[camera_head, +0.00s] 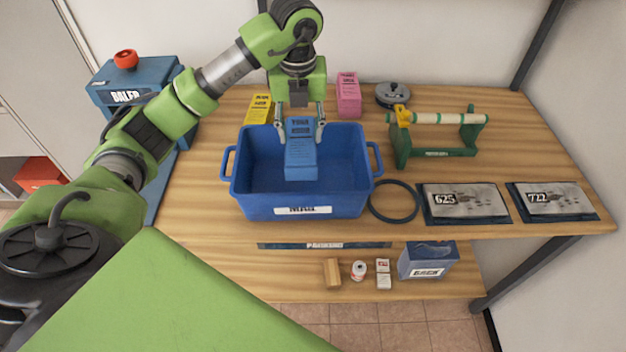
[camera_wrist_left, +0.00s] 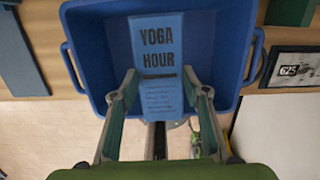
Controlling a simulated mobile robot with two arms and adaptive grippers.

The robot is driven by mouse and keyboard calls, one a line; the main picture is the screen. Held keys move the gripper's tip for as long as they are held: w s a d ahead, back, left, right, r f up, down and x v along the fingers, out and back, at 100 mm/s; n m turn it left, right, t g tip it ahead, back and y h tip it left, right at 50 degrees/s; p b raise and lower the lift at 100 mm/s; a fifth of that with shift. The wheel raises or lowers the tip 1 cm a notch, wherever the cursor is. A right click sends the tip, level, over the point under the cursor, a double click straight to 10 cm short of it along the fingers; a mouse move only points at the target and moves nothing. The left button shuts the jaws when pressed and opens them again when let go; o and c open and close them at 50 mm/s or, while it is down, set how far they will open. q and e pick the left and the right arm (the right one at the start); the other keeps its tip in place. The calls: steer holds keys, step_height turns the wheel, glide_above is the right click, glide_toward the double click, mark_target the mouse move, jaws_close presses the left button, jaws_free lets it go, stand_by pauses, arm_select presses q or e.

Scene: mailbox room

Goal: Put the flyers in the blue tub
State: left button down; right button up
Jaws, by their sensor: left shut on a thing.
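The blue tub (camera_head: 303,199), labelled MAIL, stands on the wooden table. It also shows in the left wrist view (camera_wrist_left: 90,60). My left gripper (camera_head: 301,128) is over the tub, shut on a blue flyer stack (camera_head: 301,162) that hangs down inside the tub's opening. In the left wrist view the blue flyers (camera_wrist_left: 158,55) read YOGA HOUR between the two fingers (camera_wrist_left: 158,85). I cannot tell whether they touch the tub floor. Yellow flyers (camera_head: 259,109) stand behind the tub at left, and pink flyers (camera_head: 348,95) stand behind it at right. My right gripper is not in view.
A blue baler (camera_head: 135,90) stands at the left. A green roll holder (camera_head: 437,140) and a tape reel (camera_head: 392,94) are at the back right. A black ring (camera_head: 394,201) and plates 625 (camera_head: 465,203) and 722 (camera_head: 552,201) lie right of the tub. A lower shelf holds small items.

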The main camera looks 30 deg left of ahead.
mark_target(300, 140)
arm_select(q)
steer(key=shift+w+f, duration=0.15)
steer(key=shift+f, duration=0.65)
steer(key=shift+f+b, duration=0.25)
steer(key=shift+b, duration=0.25)
steer(key=shift+s+f, duration=0.3)
steer(key=shift+f, duration=0.55)
steer(key=f+p, duration=0.1)
steer(key=f, duration=0.3)
steer(key=shift+w+f, duration=0.1)
steer(key=shift+w, duration=0.1)
step_height(300, 140, down, 4)
steer(key=shift+f+p, duration=0.1)
steer(key=shift+p, duration=0.65)
steer(key=shift+f, duration=0.1)
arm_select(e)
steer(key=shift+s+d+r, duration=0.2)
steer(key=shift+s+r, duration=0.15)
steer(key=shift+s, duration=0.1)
